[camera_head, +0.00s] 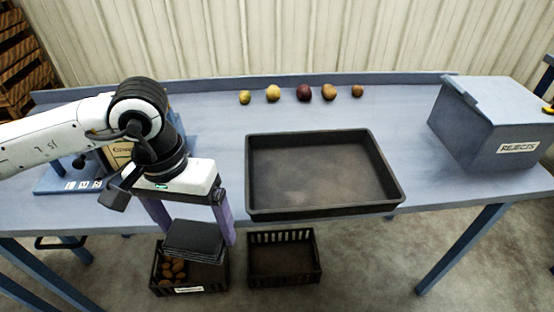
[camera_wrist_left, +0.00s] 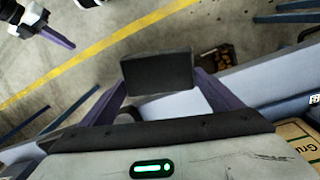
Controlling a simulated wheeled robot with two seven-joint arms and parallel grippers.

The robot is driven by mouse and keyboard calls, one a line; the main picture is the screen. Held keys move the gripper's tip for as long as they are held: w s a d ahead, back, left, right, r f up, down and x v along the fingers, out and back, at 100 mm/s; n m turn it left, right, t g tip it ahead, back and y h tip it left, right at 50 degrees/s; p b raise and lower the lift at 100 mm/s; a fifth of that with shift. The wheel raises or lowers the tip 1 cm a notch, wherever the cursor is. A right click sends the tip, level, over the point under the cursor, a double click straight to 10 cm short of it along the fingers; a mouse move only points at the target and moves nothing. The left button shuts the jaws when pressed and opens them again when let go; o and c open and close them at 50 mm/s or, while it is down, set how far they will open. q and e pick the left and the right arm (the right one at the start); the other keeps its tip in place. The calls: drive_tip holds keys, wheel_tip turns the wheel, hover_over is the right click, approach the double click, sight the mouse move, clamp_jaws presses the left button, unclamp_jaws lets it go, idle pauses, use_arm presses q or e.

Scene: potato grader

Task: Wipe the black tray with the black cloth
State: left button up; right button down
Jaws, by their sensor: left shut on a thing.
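The black tray (camera_head: 322,215) lies on the blue-grey table, right of centre. Its inside is empty, with a brownish, dusty-looking patch on its floor. My left gripper (camera_head: 190,225) is shut on the black cloth (camera_head: 193,241), which looks like a flat, folded, dark pad between its purple fingers. The cloth is in front of the table's front edge, left of the tray and apart from it. In the left wrist view the cloth (camera_wrist_left: 157,73) sits between the fingertips. A purple finger of another gripper, likely my right one (camera_wrist_left: 55,37), shows at the upper left; its jaw state is unclear.
Several potatoes (camera_head: 303,92) stand in a row along the table's back. A blue rejects box (camera_head: 488,125) is at the right. Two black crates are on the floor, the left one (camera_head: 162,290) holding potatoes, the right one (camera_head: 283,277) empty. A carton (camera_head: 118,155) is behind my left arm.

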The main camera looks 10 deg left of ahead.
use_arm(q)
drive_tip(key=s+f, duration=0.4)
drive_tip(key=f, duration=0.9)
drive_tip(key=shift+a+f, duration=0.3)
use_arm(e)
drive_tip(key=shift+a+f, duration=0.15)
drive_tip(key=shift+a, duration=0.05)
